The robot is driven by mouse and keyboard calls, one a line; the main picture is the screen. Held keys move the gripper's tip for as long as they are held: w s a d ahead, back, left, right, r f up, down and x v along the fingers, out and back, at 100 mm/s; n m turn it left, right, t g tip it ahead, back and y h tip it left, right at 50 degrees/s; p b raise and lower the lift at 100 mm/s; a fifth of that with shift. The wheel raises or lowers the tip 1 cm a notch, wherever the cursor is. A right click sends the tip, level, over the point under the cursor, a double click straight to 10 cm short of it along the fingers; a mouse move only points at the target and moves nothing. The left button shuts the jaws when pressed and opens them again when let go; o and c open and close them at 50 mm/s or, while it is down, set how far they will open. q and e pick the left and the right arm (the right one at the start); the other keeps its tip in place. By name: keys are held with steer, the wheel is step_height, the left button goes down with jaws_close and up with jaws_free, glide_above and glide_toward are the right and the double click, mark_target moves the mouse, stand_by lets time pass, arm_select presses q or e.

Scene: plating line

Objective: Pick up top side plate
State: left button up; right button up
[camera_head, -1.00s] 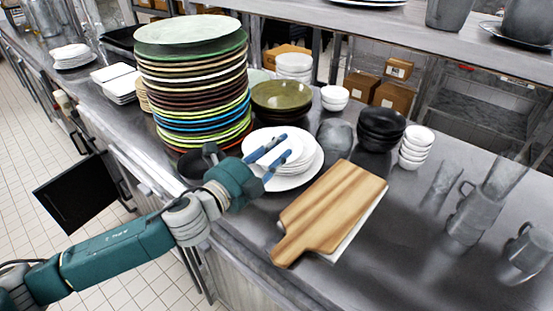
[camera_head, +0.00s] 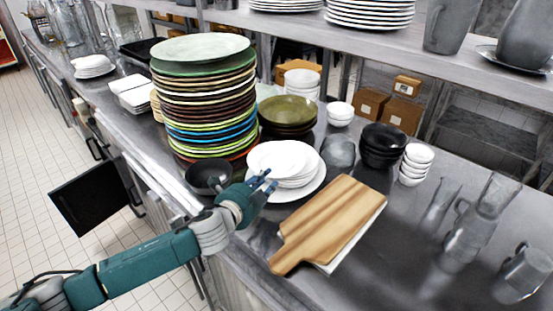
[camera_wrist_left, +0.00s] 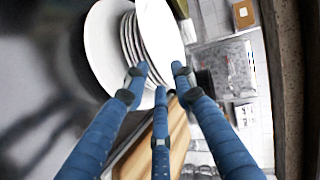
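A short stack of white side plates sits on a larger white plate (camera_head: 312,187) on the steel counter. The top side plate (camera_head: 277,157) rests on the stack. It shows bright in the left wrist view (camera_wrist_left: 160,35), with the rims of the plates below it to its left. My left gripper (camera_head: 265,181) is at the near edge of the stack, its blue fingers pointing at the plates. In the left wrist view the fingertips (camera_wrist_left: 160,74) are apart near the rim, with no plate visibly held. Contact with the rim cannot be told. My right gripper is not in view.
A wooden board (camera_head: 330,222) lies just right of the plates. A tall stack of coloured plates (camera_head: 205,100) and a dark bowl (camera_head: 208,176) stand to the left. Olive bowls (camera_head: 287,112) and black bowls (camera_head: 382,142) stand behind. A shelf (camera_head: 300,20) crosses the back.

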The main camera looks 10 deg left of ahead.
mark_target(270, 176)
arm_select(q)
steer(key=shift+x, duration=1.6)
steer(key=shift+s+d, duration=0.1)
jaws_close()
steer(key=shift+r, duration=0.15)
steer(key=shift+r, duration=0.1)
